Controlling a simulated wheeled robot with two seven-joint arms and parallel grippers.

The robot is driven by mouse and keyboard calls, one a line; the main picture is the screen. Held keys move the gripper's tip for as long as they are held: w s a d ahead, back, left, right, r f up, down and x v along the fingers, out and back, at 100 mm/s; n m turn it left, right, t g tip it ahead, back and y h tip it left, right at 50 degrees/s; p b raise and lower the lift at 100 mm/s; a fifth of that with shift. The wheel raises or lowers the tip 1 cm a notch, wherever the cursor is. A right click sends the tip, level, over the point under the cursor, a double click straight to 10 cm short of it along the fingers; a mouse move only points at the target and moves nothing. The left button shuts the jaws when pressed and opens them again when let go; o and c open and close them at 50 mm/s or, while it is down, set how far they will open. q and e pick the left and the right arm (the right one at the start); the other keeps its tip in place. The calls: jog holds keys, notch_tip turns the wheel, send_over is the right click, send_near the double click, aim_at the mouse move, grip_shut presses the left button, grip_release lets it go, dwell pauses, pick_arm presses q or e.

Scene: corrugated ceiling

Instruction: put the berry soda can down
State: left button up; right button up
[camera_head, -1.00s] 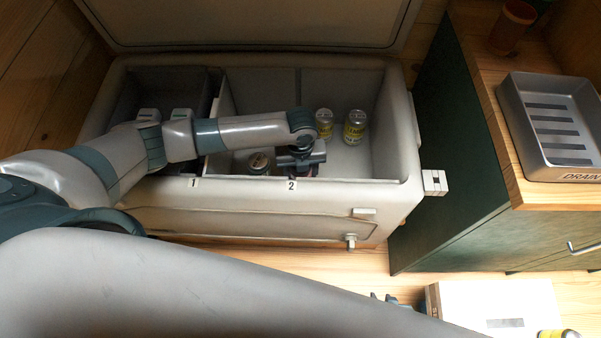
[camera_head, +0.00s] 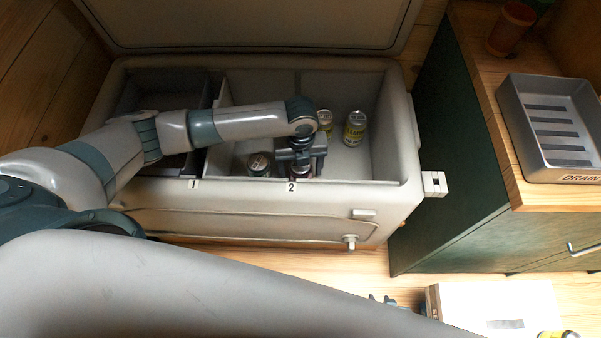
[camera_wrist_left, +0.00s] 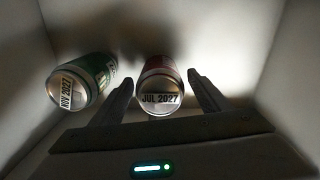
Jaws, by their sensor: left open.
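The berry soda can, with a dark red side and a top marked JUL 2027, stands between my left gripper's fingers in the left wrist view (camera_wrist_left: 160,82). My left gripper (camera_head: 302,166) is down in compartment 2 of the cooler (camera_head: 250,212). Its fingers (camera_wrist_left: 160,95) are open, one on each side of the can, with a visible gap at the right finger. In the head view the gripper hides most of this can. A small part of my right gripper (camera_head: 385,302) shows at the bottom; its jaws cannot be made out.
A green can (camera_head: 259,164), marked NOV 2027 in the wrist view (camera_wrist_left: 82,80), is close left of the left finger. Two yellow cans (camera_head: 355,128) (camera_head: 325,121) stand farther back right. Divider and walls enclose the compartment. A drain tray (camera_head: 510,100) sits on the right counter.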

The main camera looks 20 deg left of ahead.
pick_arm(q)
notch_tip(320, 180, up, 8)
jog(key=shift+f, duration=0.1)
pick_arm(e)
jog(key=shift+w, duration=0.35)
jog(key=shift+s+a, duration=0.1)
jog(key=shift+a, duration=0.05)
jog(key=shift+s+f, duration=0.1)
jog(key=shift+s, duration=0.45)
jog(key=shift+w, duration=0.1)
jog(key=shift+w+d+r, duration=0.2)
jog(key=shift+w+d, duration=0.05)
jog(key=shift+w, duration=0.45)
